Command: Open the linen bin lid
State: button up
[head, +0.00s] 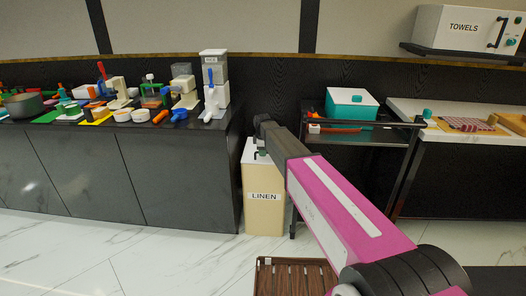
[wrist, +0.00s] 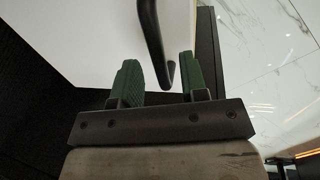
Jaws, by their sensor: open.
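The linen bin (head: 264,212) is a tall cream box labelled LINEN, standing on the floor past the end of the dark counter. Its white lid (head: 248,152) looks shut and is partly hidden by my arm. In the wrist view the white lid (wrist: 90,35) fills the upper left, with a black bar handle (wrist: 150,38) on it. My gripper (wrist: 160,72) has two green fingers, apart, with the lower end of the handle showing in the gap between them. I cannot tell if either finger touches it. In the head view my gripper (head: 260,153) is small, over the lid.
A dark counter (head: 90,180) with dispensers and kitchen items stands to the left. A dark cart (head: 345,138) with a teal box (head: 350,112) stands close on the right. A slatted wooden piece (head: 293,278) lies in front. Marble floor is clear at front left.

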grip_shut()
jog(key=shift+r, duration=0.1)
